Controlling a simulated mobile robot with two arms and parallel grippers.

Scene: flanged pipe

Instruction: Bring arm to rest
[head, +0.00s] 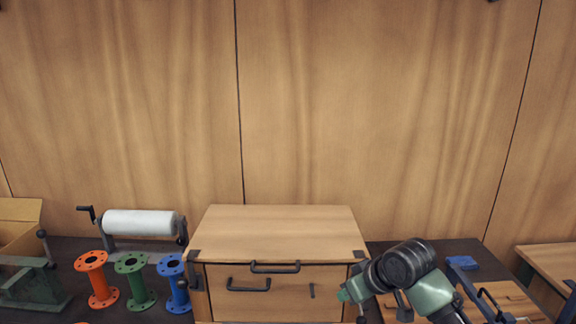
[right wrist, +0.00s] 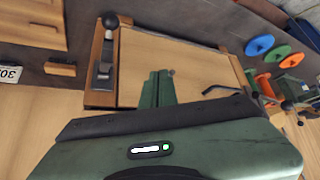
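My right arm comes in at the lower right of the head view. Its green gripper (head: 348,293) is at the front right edge of the wooden chest (head: 280,224). In the right wrist view, the two green fingers (right wrist: 158,88) are close together with nothing seen between them, and the chest (right wrist: 190,68) is beyond them. Three flanged pipes stand left of the chest: orange (head: 103,283), green (head: 137,284) and blue (head: 177,287). They also show at the right of the wrist view, away from the gripper. My left gripper is not in view.
A white roll on a holder (head: 140,223) stands behind the pipes. A green metal piece (head: 30,286) and an open box (head: 18,222) are at the far left. Right of the arm are a blue item (head: 462,262) and wooden drawers (head: 512,296). The wooden wall (head: 350,100) is bare.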

